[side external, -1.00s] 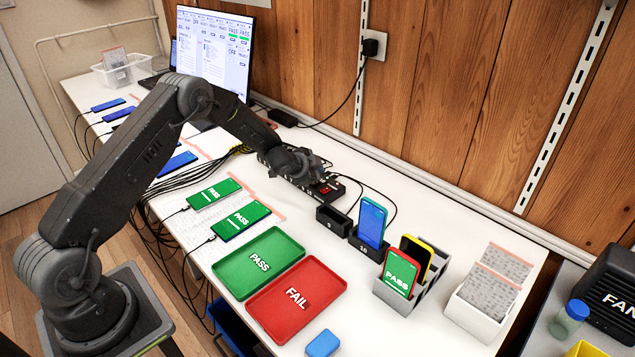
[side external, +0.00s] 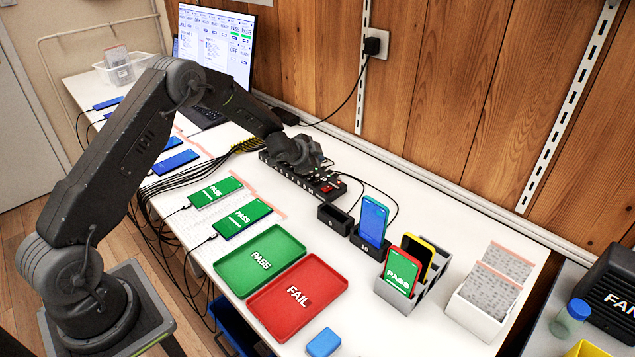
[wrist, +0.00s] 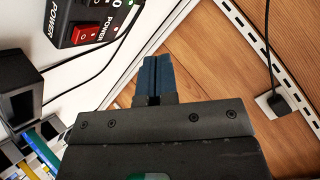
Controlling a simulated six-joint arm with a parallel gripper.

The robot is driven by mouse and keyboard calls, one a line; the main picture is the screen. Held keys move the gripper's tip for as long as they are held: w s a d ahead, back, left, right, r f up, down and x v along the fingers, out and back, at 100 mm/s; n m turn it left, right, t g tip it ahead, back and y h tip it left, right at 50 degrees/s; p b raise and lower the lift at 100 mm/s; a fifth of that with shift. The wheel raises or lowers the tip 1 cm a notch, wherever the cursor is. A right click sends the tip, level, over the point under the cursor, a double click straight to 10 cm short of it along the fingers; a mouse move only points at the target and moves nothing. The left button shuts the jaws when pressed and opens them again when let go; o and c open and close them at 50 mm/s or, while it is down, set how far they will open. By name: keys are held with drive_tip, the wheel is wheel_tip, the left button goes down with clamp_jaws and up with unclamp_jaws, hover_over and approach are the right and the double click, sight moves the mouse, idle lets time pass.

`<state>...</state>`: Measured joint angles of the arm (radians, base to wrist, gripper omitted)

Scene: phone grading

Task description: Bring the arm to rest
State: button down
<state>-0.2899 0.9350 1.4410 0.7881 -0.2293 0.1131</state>
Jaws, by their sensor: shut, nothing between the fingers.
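My gripper (side external: 318,161) is over the black power strip (side external: 290,178) in the side external view, on the wall side of the table. In the wrist view my gripper (wrist: 157,75) shows two blue fingers pressed together with nothing between them. The red power switch of the strip (wrist: 85,36) is at the upper left there, apart from the fingers. My arm is bent in an arch above the left part of the table.
Green PASS tray (side external: 262,283) and red FAIL tray (side external: 298,328) lie empty at the front. Two PASS phones, one (side external: 215,192) and another (side external: 241,219), lie behind them. A blue phone (side external: 373,221) stands in a dock; a holder (side external: 398,300) carries more phones. The wooden wall (side external: 440,90) bounds the back.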

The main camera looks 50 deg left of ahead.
drive_tip(key=s+d+r+n+g+y, duration=0.15)
drive_tip(key=s+d+r, duration=0.25)
drive_tip(key=s+r, duration=0.5)
drive_tip(key=s+d+r+n+g, duration=0.1)
drive_tip(key=s+d+r+n, duration=0.35)
drive_tip(key=r, duration=0.85)
drive_tip(key=s+d+r+n+g+h, duration=0.1)
drive_tip(key=s+d, duration=0.3)
drive_tip(key=s, duration=1)
drive_tip(key=s+d+r+g+h, duration=0.1)
drive_tip(key=s+d, duration=0.3)
drive_tip(key=s, duration=1)
drive_tip(key=shift+d+n+g, duration=0.2)
drive_tip(key=shift+n+g, duration=0.15)
drive_tip(key=shift+n, duration=0.05)
drive_tip(key=shift+h, duration=0.25)
